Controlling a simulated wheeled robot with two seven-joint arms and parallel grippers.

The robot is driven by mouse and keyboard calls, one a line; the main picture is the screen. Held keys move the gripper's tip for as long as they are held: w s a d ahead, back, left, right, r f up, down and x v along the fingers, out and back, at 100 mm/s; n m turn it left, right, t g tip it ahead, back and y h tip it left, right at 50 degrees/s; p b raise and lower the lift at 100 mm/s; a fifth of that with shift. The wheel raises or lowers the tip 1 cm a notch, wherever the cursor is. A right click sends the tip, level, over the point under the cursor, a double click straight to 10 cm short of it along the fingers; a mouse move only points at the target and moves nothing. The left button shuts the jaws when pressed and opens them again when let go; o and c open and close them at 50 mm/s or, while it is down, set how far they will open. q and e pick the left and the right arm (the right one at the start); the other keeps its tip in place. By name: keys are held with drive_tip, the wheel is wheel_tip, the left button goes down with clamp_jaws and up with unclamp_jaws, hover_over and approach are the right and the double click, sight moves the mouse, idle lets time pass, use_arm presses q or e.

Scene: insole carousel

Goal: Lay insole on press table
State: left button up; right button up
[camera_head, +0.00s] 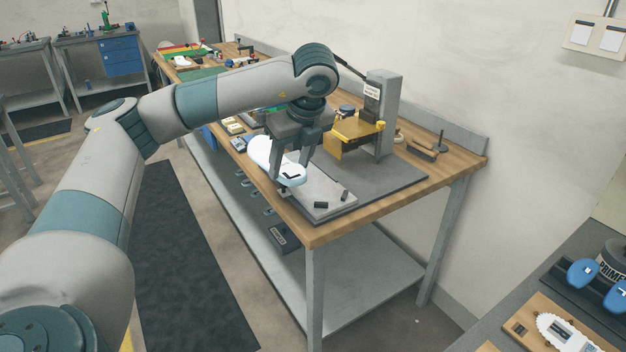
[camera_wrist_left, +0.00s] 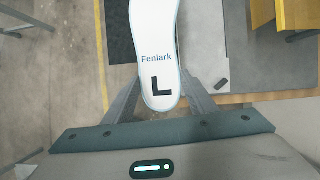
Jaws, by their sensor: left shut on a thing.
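A white insole (camera_head: 260,152) with a pale blue edge is in my left gripper (camera_head: 289,177), held near its heel above the front left edge of the workbench. In the left wrist view the insole (camera_wrist_left: 153,30) shows the word "Fenlark" and a black "L", its heel between the two fingers. The light grey press table plate (camera_head: 328,207) lies to the right of the gripper, with two small dark blocks on it. In the left wrist view the plate (camera_wrist_left: 204,40) is right of the insole. My right gripper is not in view.
A press with a grey column (camera_head: 384,105) and a yellow part (camera_head: 349,138) stands behind the plate on a dark grey mat (camera_head: 395,178). Small items sit along the wooden bench (camera_head: 455,160). Another counter with blue-topped items (camera_head: 583,272) stands at lower right.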

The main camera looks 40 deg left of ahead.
use_arm(q)
drive_tip(key=w+f, duration=0.2)
drive_tip(key=w, duration=0.1)
drive_tip(key=w+d+f, duration=0.1)
drive_tip(key=w+f, duration=0.1)
drive_tip(key=w, duration=0.2)
drive_tip(key=w+f, duration=0.2)
drive_tip(key=w, duration=0.1)
drive_tip(key=shift+w+d+f, duration=0.1)
drive_tip(key=shift+w+d, duration=0.05)
drive_tip(key=shift+w, duration=0.1)
drive_tip(key=shift+w+f, duration=0.2)
drive_tip(key=shift+w, duration=0.05)
drive_tip(key=shift+w+f, duration=0.1)
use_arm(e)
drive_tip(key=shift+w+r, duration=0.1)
use_arm(q)
drive_tip(key=shift+f, duration=0.1)
drive_tip(key=shift+f+p, duration=0.65)
drive_tip(key=shift+f, duration=1.25)
drive_tip(key=o, duration=1.1)
drive_tip(key=shift+o, duration=0.2)
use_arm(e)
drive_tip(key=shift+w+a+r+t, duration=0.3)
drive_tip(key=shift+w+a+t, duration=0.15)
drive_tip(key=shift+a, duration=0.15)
